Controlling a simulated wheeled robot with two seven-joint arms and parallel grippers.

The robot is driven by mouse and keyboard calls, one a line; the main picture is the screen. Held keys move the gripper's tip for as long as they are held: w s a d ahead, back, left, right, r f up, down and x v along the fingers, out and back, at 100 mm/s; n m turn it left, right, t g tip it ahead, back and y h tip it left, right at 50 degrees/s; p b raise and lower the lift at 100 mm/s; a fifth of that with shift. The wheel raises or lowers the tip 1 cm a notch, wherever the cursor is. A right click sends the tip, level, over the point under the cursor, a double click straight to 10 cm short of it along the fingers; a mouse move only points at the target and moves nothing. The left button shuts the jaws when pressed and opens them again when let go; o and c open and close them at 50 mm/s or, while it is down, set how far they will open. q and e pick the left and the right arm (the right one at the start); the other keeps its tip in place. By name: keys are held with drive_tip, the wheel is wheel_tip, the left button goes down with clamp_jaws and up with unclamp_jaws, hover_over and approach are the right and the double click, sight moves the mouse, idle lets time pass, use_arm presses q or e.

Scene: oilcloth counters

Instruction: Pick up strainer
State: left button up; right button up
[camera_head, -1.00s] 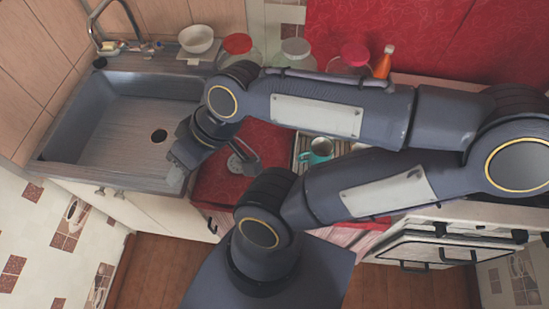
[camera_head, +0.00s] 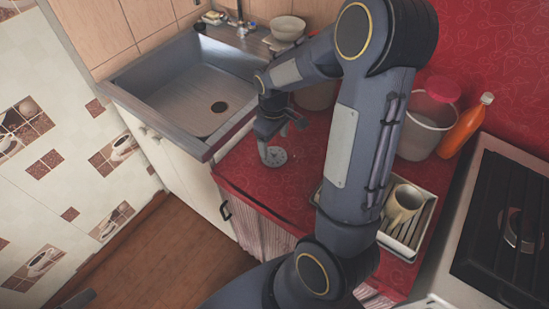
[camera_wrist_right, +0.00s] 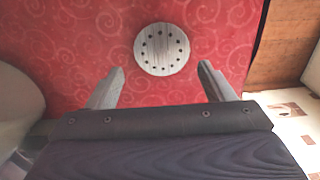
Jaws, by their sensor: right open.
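The strainer (camera_head: 274,156) is a small round grey disc with a ring of dark holes. It lies flat on the red oilcloth counter (camera_head: 243,168), to the right of the sink. My right gripper (camera_head: 275,133) is over the counter close to the strainer. In the right wrist view the strainer (camera_wrist_right: 162,49) lies beyond the open, empty fingertips (camera_wrist_right: 161,72), roughly centred between them. Nothing covers it there. My left gripper is not in view.
A metal sink (camera_head: 205,108) with a raised rim is left of the strainer. A rack (camera_head: 407,232) with a mug (camera_head: 403,204) stands to the right. A bucket (camera_head: 425,125), an orange bottle (camera_head: 465,124) and a stove (camera_head: 510,225) are farther right. A white bowl (camera_head: 288,27) stands behind the sink.

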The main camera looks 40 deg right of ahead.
sight(274, 151)
wheel_tip(274, 151, down, 6)
drive_tip(key=shift+s+a+r, duration=0.1)
drive_tip(key=shift+s+r, duration=0.05)
drive_tip(key=shift+r, duration=0.05)
drive_tip(key=c, duration=0.6)
drive_tip(key=shift+r, duration=0.15)
